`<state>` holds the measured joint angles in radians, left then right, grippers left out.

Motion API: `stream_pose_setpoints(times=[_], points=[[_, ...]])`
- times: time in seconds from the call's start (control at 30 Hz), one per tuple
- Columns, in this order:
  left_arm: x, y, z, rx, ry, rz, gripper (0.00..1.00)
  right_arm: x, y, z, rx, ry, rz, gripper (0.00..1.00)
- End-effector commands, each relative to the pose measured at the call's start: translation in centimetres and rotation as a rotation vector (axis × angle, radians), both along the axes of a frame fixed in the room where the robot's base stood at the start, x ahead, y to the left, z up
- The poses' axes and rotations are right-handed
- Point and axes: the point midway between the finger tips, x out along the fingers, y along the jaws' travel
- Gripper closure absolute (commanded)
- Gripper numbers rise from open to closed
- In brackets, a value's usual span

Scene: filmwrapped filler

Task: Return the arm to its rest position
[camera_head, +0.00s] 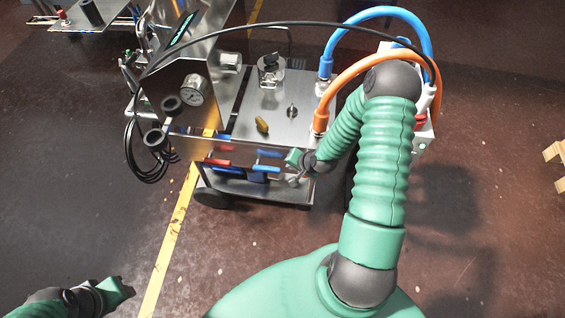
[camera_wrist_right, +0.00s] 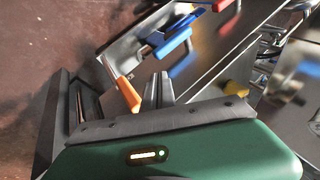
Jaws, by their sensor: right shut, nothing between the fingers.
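My right arm, with its green ribbed sleeve (camera_head: 382,150), reaches forward and bends down to the front of a steel machine cart (camera_head: 265,105). My right gripper (camera_head: 294,179) is at the cart's front right corner, just right of a blue handle (camera_head: 265,168). In the right wrist view its two grey fingers (camera_wrist_right: 158,86) are together with nothing between them, beside an orange handle (camera_wrist_right: 128,94). I cannot tell whether they touch it. My left gripper (camera_head: 124,288) is low at the left, over the floor and away from the cart; its finger opening is unclear.
A red handle (camera_head: 217,162) is left of the blue one on the cart front. A blue hose (camera_head: 380,12), an orange hose (camera_head: 355,62) and a black cable arch near my right arm. A pressure gauge (camera_head: 191,91) is on the left. Floor around a yellow line (camera_head: 170,240) is clear.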

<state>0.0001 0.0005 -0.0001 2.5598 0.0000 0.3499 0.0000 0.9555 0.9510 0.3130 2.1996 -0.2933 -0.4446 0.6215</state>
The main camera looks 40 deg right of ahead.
Motion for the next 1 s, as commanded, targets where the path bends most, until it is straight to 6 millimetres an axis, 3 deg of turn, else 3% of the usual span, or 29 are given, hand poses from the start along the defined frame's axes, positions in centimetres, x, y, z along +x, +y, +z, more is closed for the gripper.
stream_pose_setpoints(times=[0.13, 0.57, 0.67, 0.77, 0.87, 1.0], points=[[0.0, 0.0, 0.2, 0.000, 0.000, 0.000, 0.64, -1.0, -0.3, 0.6, 0.000, -0.001, 0.000, 1.00], [0.0, 0.0, 0.2, 0.000, 0.000, 0.000, 0.64, -1.0, -0.3, 0.6, -0.001, -0.002, 0.001, 1.00], [0.0, 0.0, 0.4, 0.000, 0.000, 0.000, 0.64, -0.8, 0.3, 1.4, -0.019, 0.014, 0.037, 1.00], [0.0, 0.0, 1.3, 0.000, 0.000, 0.000, 0.64, -0.7, 2.6, 4.7, -0.099, 0.085, 0.193, 1.00], [0.0, 0.0, 2.6, 0.000, 0.000, 0.000, 0.64, -1.3, 6.9, 10.2, -0.224, 0.193, 0.442, 1.00], [0.0, 0.0, 4.1, 0.000, -0.001, 0.000, 0.64, -4.2, 13.7, 18.0, -0.359, 0.296, 0.771, 1.00]])
